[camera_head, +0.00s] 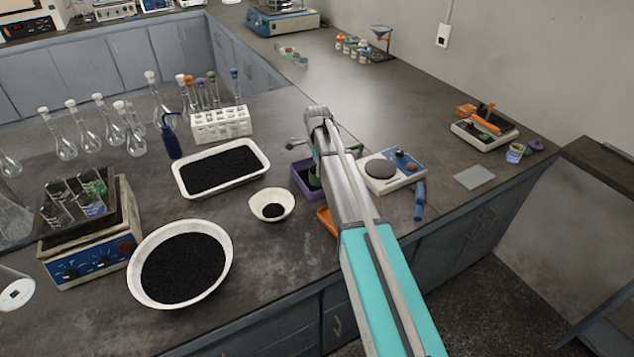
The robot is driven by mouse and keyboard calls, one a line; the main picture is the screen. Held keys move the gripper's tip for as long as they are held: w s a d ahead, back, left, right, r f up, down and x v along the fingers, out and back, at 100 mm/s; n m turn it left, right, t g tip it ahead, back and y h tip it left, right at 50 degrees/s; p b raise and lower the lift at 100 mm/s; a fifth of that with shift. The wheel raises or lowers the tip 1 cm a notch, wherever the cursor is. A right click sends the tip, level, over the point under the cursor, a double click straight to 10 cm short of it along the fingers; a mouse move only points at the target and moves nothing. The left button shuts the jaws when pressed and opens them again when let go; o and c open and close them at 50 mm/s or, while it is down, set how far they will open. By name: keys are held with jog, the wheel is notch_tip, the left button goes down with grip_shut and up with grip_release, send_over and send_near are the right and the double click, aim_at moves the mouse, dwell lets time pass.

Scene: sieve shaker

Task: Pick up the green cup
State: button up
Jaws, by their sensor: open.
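A green-tinted glass cup (93,182) stands with several clear and bluish glass cups on the top of a hotplate-like device (88,240) at the left. A small dark green thing (313,179) also shows at a purple box (299,176) beside my arm; I cannot tell what it is. My arm reaches in from the lower right to the middle of the bench, far right of the glass cups. My gripper is not clearly visible; my arm link hides the area behind it.
A white tray (178,182), a large white bowl (133,277) and a small white bowl (287,206) hold black granules. A test tube rack (222,126) and several stoppered flasks stand behind.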

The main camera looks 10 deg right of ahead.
jog(key=shift+s+d+f+b, duration=0.15)
jog(key=shift+f+b, duration=1.25)
jog(key=shift+f, duration=0.3)
jog(key=c, duration=1.1)
jog(key=shift+r, duration=0.15)
notch_tip(320, 180, up, 2)
jog(key=p, duration=0.2)
jog(key=shift+r+p, duration=0.25)
jog(key=shift+p, duration=0.1)
jog(key=shift+s+a+r+p, duration=0.55)
jog(key=shift+s+r+p, duration=1.15)
jog(key=shift+s, duration=0.55)
jog(key=shift+s+a+r+p, duration=0.5)
jog(key=shift+s+r+p, duration=1.25)
jog(key=shift+s, duration=0.55)
jog(key=shift+s+a+r+p, duration=0.55)
jog(key=shift+s+r+p, duration=1.15)
jog(key=shift+s, duration=0.55)
